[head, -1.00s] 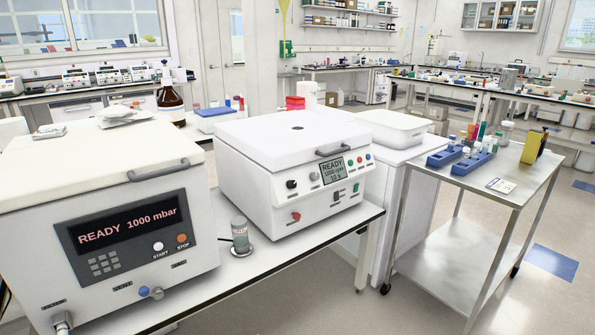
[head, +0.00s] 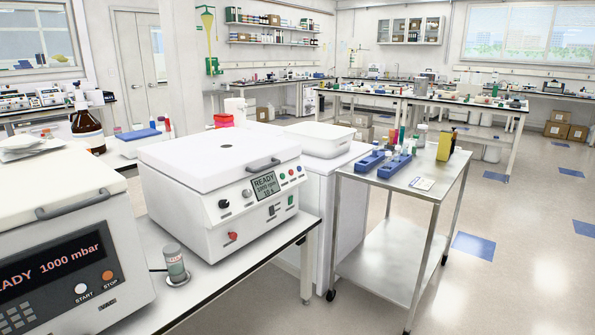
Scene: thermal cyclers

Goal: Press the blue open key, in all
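A white lidded benchtop machine (head: 190,205) stands on the bench in the head view, its lid shut and its grey handle at the front edge. Its sloped front panel has a display (head: 264,186) that starts with READY. My gripper is not in view.
A white unit reading 1000 mbar (head: 60,257) stands at the left, cut by the frame edge. A small capped jar (head: 175,262) stands between the machines. A steel cart (head: 385,245) with blue racks stands right of the bench. Open floor (head: 510,270) lies at the right.

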